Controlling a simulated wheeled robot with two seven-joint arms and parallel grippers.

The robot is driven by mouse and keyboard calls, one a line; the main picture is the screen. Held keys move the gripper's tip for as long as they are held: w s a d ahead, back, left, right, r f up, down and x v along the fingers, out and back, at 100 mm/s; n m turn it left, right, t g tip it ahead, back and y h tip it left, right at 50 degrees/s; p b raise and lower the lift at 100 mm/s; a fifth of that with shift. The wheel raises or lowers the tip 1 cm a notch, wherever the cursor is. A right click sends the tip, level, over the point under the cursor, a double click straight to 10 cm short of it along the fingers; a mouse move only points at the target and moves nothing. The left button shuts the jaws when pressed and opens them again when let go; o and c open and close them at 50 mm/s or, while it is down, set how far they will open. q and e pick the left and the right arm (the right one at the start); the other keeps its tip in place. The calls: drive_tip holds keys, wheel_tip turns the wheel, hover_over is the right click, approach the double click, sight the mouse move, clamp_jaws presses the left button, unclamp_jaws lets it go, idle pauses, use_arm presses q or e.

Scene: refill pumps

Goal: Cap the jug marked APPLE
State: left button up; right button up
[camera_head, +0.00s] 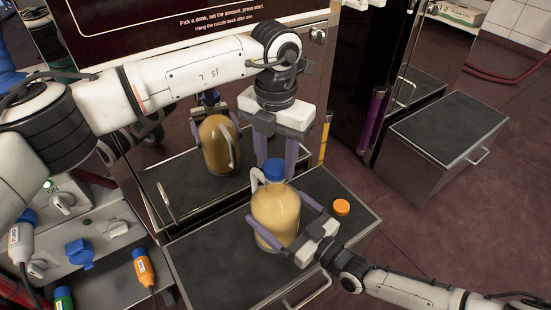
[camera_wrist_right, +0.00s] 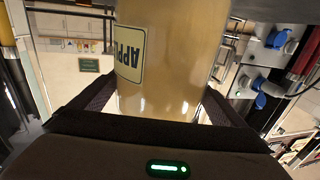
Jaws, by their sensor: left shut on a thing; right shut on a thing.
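The jug (camera_head: 275,215) stands upright on the dark-topped platform, filled with pale amber liquid. Its yellow label (camera_wrist_right: 130,53) reads APPLE, upside down, in the right wrist view. A blue cap (camera_head: 274,169) is at the jug's mouth; I cannot tell whether it is seated or turned tight. My left gripper (camera_head: 274,160) points down from above and is shut on the blue cap. My right gripper (camera_head: 283,218) comes from the lower right and is shut around the jug's body; the jug also shows in the right wrist view (camera_wrist_right: 175,60). An orange cap (camera_head: 341,207) lies right of the jug.
The platform (camera_head: 215,265) has bare room left of the jug. Behind it, a shiny dispenser front (camera_head: 180,150) mirrors the jug and gripper. Nozzles (camera_head: 143,268) and a blue plug (camera_head: 80,252) are at left. A dark-topped metal box (camera_head: 445,125) stands at right.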

use_arm(q)
drive_tip(key=m, duration=1)
drive_tip(key=shift+m, duration=0.4)
drive_tip(key=m, duration=0.9)
drive_tip(key=shift+f, duration=0.1)
drive_tip(key=o, duration=1.2)
drive_tip(key=shift+o, duration=0.2)
wheel_tip(320, 180, up, 12)
